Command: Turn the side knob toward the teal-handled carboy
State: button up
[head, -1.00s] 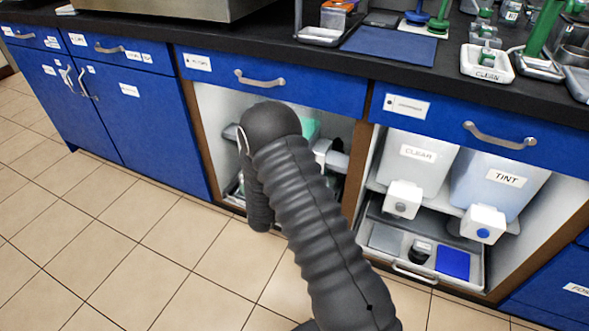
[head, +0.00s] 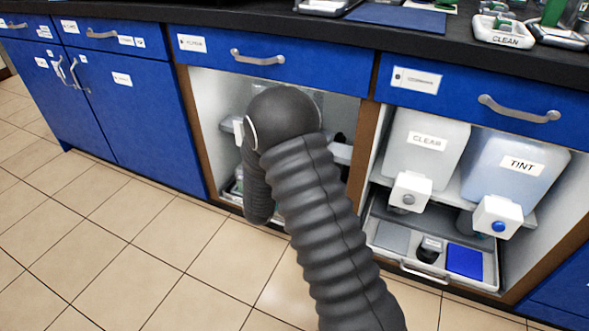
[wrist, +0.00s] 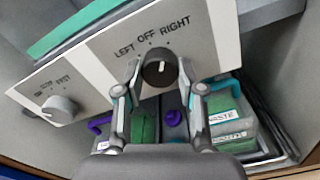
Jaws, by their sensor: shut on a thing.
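In the wrist view a dark round knob (wrist: 159,71) with a pale mark sits on a light panel (wrist: 100,52) lettered LEFT, OFF and RIGHT. My gripper (wrist: 160,76) is shut on this knob, one finger on each side. The mark looks roughly upward; its exact setting is hard to tell. A teal handle (wrist: 213,77) shows behind the right finger, on a carboy labelled WASTE (wrist: 222,118) below the panel. A purple handle (wrist: 98,125) shows lower left. In the head view my arm hides the gripper and knob.
A paler knob (wrist: 60,108) stands on another panel face at the left. The head view shows the cubby's wooden divider (head: 362,160), with CLEAR (head: 425,155) and TINT (head: 510,180) containers in the right cubby. The tiled floor (head: 150,245) at left is clear.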

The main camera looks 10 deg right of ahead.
jog(key=shift+m+b, duration=1)
jog(key=shift+b, duration=0.25)
jog(key=o, duration=1.1)
jog(key=shift+o, duration=0.2)
jog(key=v, duration=1.2)
jog(key=shift+d, duration=0.1)
